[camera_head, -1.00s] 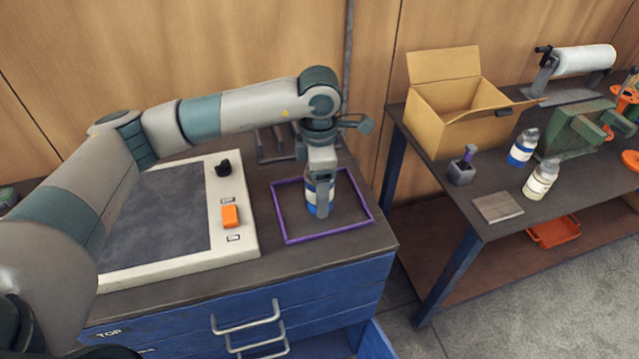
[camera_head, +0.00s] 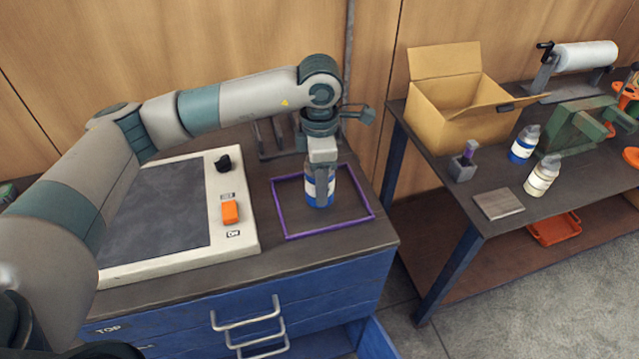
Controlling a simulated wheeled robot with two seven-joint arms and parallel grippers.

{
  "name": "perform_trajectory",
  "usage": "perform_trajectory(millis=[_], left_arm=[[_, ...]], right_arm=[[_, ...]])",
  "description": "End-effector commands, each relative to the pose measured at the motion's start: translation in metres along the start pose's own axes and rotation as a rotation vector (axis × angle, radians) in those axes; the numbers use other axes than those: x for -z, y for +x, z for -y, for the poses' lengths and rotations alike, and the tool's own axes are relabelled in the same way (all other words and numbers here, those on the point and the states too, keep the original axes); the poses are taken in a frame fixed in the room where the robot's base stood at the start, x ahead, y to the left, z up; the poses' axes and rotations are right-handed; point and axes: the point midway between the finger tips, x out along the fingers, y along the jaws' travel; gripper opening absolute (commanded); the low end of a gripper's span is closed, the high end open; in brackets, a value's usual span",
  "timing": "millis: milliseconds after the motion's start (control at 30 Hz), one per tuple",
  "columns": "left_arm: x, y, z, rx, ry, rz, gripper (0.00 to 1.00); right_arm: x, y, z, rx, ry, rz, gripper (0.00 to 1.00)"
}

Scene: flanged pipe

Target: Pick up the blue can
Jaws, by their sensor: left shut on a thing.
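The blue can (camera_head: 312,192), bottle-shaped with a white band and a blue lower band, is upright inside the purple square outline on the left bench. My left gripper (camera_head: 323,198) points down from above and is shut on it. The fingers hide part of its front and top. Whether its base is clear of the bench top is hard to tell. My right gripper is not in view.
The purple outline (camera_head: 281,215) lies on the blue-drawered bench beside a pale panel (camera_head: 247,240) with an orange switch (camera_head: 230,212). On the right table (camera_head: 455,205) stand an open cardboard box (camera_head: 450,120), a blue-labelled bottle (camera_head: 524,145) and a cream-labelled bottle (camera_head: 541,176).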

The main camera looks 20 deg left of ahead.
Motion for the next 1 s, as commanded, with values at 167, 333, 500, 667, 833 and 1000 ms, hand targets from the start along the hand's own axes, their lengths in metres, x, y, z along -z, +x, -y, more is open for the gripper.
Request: perform_trajectory(millis=[167,333,500,667,833,1000], left_arm=[[-0.001,-0.019,-0.002,-0.006,0.001,0.006,0.14],[-0.02,-0.04,0.01,-0.005,0.006,0.005,0.14],[-0.049,-0.06,0.027,-0.005,0.006,0.005,0.14],[-0.073,-0.078,0.042,-0.004,0.004,0.004,0.14],[-0.091,-0.093,0.052,-0.004,0.002,0.003,0.14],[-0.1,-0.1,0.058,-0.002,0.001,0.002,0.14]], right_arm=[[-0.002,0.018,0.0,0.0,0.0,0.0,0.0],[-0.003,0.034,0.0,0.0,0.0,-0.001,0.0],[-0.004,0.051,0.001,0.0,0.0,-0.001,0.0],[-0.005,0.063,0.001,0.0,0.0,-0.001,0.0],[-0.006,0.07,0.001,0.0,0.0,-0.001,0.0],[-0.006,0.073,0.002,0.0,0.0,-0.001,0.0]])
